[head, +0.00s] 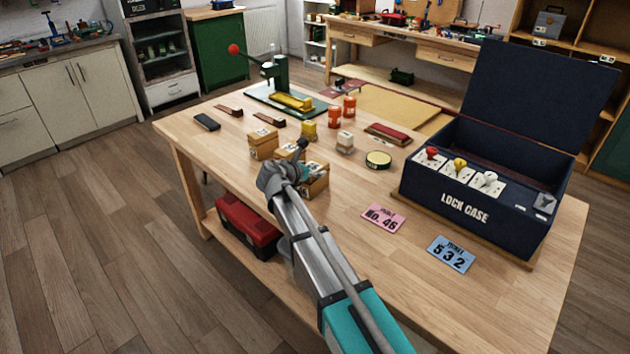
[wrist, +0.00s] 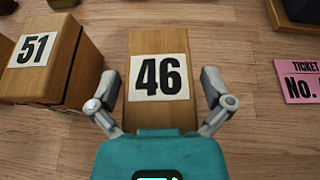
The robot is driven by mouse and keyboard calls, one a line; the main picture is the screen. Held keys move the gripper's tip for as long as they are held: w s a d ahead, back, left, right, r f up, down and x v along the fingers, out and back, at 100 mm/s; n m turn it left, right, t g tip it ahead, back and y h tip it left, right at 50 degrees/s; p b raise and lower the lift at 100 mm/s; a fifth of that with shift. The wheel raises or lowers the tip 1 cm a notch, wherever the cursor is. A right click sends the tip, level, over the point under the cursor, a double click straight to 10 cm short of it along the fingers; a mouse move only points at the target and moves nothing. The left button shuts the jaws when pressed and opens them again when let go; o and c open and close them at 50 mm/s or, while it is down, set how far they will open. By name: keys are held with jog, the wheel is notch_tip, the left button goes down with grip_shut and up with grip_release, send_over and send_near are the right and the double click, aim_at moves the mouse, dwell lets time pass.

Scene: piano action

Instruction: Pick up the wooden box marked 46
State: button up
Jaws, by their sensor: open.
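The wooden box marked 46 (wrist: 158,112) stands in the middle of the wrist view, with its white label facing me. My gripper (wrist: 160,82) is open, with one finger on each side of the box. I see gaps between the fingers and the wood, and the box rests on the table. A wooden box marked 51 (wrist: 72,62) stands just left of my left finger. In the head view my arm and gripper partly hide the small group of wooden boxes, whose numbers are too small to read there.
A pink ticket No. 46 (head: 384,219) and a blue ticket 532 (head: 451,255) lie on the table. An open dark lock case (head: 465,209) stands at the right. A green press (head: 277,78), orange jars (head: 334,117) and a round tin (head: 378,160) stand farther back.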

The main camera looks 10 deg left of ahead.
jog(key=c, duration=1.1)
jog(key=shift+r, duration=0.2)
jog(key=shift+c, duration=0.2)
jog(key=shift+r+p, duration=0.75)
jog(key=shift+p, duration=0.2)
jog(key=s+a+r+p, duration=0.2)
jog(key=s+r+p, duration=0.3)
jog(key=s, duration=0.1)
jog(key=s+a+r+p, duration=0.3)
jog(key=s+r+p, duration=0.3)
jog(key=shift+s+a, duration=0.3)
jog(key=shift+s, duration=0.1)
